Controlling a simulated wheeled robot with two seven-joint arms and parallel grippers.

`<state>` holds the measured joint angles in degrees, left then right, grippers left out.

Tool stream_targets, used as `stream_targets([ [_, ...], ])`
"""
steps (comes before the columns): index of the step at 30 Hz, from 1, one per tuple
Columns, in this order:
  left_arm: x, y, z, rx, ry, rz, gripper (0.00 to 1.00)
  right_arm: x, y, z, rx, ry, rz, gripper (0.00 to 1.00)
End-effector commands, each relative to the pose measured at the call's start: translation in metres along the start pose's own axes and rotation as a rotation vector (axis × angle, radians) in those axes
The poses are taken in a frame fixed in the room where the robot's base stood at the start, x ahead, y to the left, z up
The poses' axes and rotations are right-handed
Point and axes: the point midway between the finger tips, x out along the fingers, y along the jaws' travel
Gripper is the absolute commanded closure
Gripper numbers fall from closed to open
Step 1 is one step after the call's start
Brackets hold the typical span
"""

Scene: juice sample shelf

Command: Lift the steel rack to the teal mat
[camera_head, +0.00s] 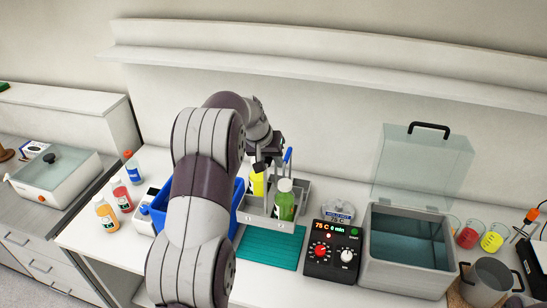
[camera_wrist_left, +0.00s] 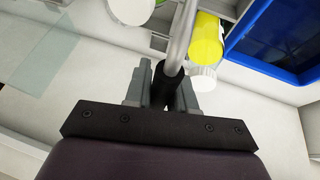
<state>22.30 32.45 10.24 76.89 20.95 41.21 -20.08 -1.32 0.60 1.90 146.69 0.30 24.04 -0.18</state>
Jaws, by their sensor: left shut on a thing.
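The steel rack (camera_head: 302,195) is at the middle of the counter, just behind the teal mat (camera_head: 272,248); I cannot tell whether its base touches the counter. A green bottle (camera_head: 284,203) with a white cap and a yellow bottle (camera_head: 257,186) stand in it. My left gripper (camera_head: 266,164) is above the rack, its arm hiding part of it. In the left wrist view, the fingers (camera_wrist_left: 165,92) are shut around the black grip of the rack's grey handle (camera_wrist_left: 182,35), with the yellow bottle (camera_wrist_left: 207,40) beside it. My right gripper is not in view.
A blue bin (camera_head: 239,194) is left of the rack, partly behind my arm. A control box (camera_head: 333,250) and a water bath (camera_head: 405,252) with a raised clear lid stand to the right. Several bottles (camera_head: 107,213) stand at the left. A wall shelf (camera_head: 300,58) runs behind.

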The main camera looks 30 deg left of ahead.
Motion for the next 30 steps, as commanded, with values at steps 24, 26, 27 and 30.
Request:
stream_targets([
  [24,0.089,-0.019,0.036,0.000,0.005,0.000,1.00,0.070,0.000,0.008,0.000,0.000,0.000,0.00],
  [26,0.095,-0.020,0.038,0.000,0.005,0.000,1.00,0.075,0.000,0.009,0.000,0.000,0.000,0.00],
  [27,0.099,-0.021,0.040,0.001,0.005,-0.001,1.00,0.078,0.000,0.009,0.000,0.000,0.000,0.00],
  [30,0.111,-0.024,0.045,0.001,0.006,-0.001,1.00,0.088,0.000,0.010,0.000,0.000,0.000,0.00],
])
